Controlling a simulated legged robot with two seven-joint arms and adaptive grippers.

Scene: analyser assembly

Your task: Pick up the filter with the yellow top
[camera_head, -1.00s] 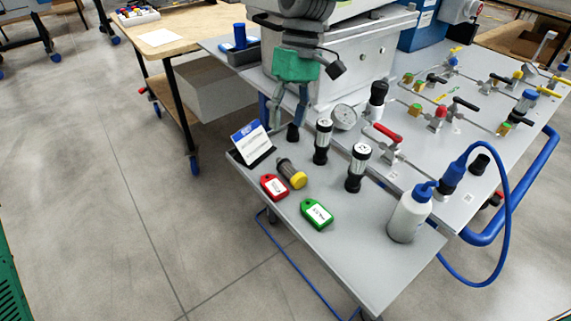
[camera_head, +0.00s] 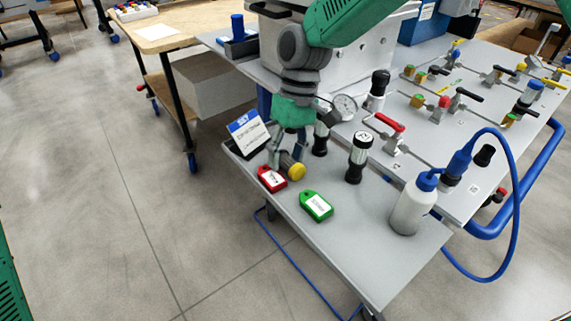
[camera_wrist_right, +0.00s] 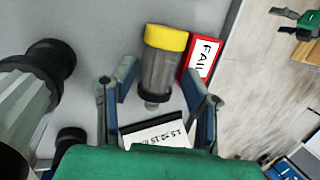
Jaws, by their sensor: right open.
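The filter with the yellow top (camera_head: 297,171) lies on its side on the grey bench, its yellow end toward the front right. In the right wrist view the filter's clear grey body (camera_wrist_right: 158,72) sits between the fingers, with a gap on each side. My right gripper (camera_head: 286,157) reaches down over it, open and empty, and partly hides the body in the head view. The fingers also show in the right wrist view (camera_wrist_right: 159,88). My left gripper is not in view.
A red FAIL tag (camera_head: 272,179) lies close beside the filter, and a green tag (camera_head: 317,206) lies to the right. A card stand (camera_head: 249,132) is behind left. Black-and-clear filters (camera_head: 359,158) stand upright nearby. A white bottle (camera_head: 409,208) stands at the right.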

